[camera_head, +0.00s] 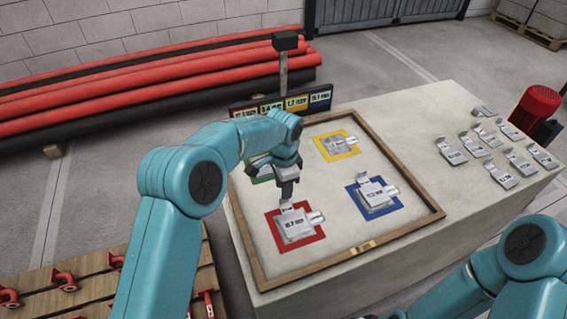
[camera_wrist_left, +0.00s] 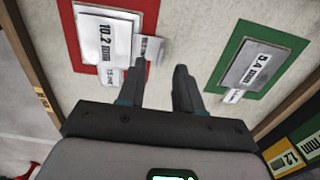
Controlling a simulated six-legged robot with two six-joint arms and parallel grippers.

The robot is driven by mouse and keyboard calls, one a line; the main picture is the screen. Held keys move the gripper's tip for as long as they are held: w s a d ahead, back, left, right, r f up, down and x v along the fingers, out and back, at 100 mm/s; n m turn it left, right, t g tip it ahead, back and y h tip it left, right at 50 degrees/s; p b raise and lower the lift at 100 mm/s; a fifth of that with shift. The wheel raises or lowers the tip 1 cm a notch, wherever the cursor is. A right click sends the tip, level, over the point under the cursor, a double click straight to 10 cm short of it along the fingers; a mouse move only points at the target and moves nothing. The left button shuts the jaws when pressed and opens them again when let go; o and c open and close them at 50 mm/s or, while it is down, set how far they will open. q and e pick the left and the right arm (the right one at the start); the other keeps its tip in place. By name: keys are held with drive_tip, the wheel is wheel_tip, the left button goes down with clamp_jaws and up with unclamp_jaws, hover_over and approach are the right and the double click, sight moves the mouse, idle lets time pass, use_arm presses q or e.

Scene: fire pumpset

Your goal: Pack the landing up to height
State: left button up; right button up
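A wood-framed board (camera_head: 346,238) on a pale block carries red (camera_head: 275,236), blue (camera_head: 398,205), yellow (camera_head: 354,153) and green (camera_head: 262,180) squares. Metal shim plates lie on the red (camera_head: 295,229), blue (camera_head: 374,195) and yellow (camera_head: 338,147) squares. In the left wrist view, the red square's top plate (camera_wrist_left: 103,40) reads 10.2 mm, with other tabs beside it. The green square's plate (camera_wrist_left: 253,65) reads 5.4 mm. My left gripper (camera_head: 287,192) hangs over the red square's inner side. Its fingers (camera_wrist_left: 158,82) are apart with nothing between them. My right gripper is outside the views.
Several loose metal plates (camera_head: 502,174) lie on the block's right side near a red motor (camera_head: 536,108). A coloured sign on a post (camera_head: 283,102) stands behind the board. Red pipes (camera_head: 140,85) lie behind. A wooden pallet (camera_head: 125,290) with red fittings is at lower left.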

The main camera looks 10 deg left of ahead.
use_arm(q)
wheel_tip(320, 180, up, 12)
drive_tip(key=shift+r+p, duration=0.25)
drive_tip(key=shift+p, duration=0.2)
